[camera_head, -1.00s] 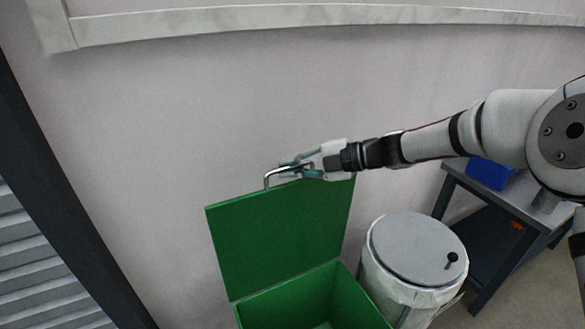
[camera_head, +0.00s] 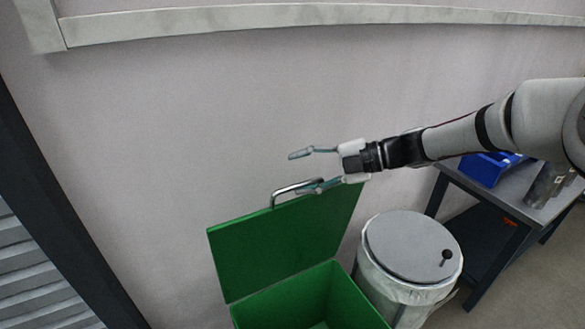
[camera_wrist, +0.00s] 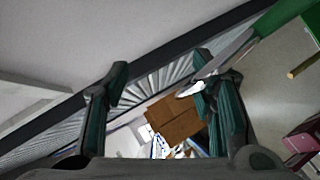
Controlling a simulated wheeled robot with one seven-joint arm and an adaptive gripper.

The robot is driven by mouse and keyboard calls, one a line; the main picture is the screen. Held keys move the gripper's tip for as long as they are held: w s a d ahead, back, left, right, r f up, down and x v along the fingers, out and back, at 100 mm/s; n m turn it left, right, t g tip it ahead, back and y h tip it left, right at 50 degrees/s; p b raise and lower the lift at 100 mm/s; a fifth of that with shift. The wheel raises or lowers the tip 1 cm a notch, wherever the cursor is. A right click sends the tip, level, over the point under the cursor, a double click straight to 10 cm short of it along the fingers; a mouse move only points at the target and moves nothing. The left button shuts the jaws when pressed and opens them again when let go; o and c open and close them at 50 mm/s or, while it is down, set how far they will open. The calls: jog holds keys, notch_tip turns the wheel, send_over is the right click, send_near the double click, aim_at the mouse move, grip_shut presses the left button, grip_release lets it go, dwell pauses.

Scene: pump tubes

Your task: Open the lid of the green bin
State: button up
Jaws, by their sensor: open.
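The green bin (camera_head: 350,301) stands at the bottom of the head view. Its lid (camera_head: 280,248) is raised and stands steeply above the opening, near the wall. A metal handle (camera_head: 285,190) sits on the lid's top edge. My gripper (camera_head: 312,170) is open at the lid's top, with nothing between its fingers. Its lower finger overlaps the handle's right end in the head view; I cannot tell whether they touch. In the wrist view, the handle (camera_wrist: 228,57) lies beside the right finger, with a corner of the green lid (camera_wrist: 282,16) at the upper right.
A round grey-lidded can (camera_head: 412,247) stands right of the bin. A grey table (camera_head: 510,200) with a blue box (camera_head: 487,168) is farther right. The wall is behind the lid. A cardboard box (camera_wrist: 175,118) shows in the wrist view.

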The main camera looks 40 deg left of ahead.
jog(key=shift+o, duration=0.4)
jog(key=w+d+r+t, duration=0.1)
jog(key=w+d+r, duration=0.2)
jog(key=w+d, duration=0.1)
jog(key=shift+w+d+m, duration=0.3)
jog(key=shift+w, duration=0.45)
jog(key=shift+w+d+r, duration=0.1)
jog(key=shift+w+d, duration=0.15)
jog(key=shift+d, duration=0.5)
jog(key=shift+c, duration=0.4)
jog(key=shift+s+a+f, duration=0.2)
jog(key=shift+a, duration=0.15)
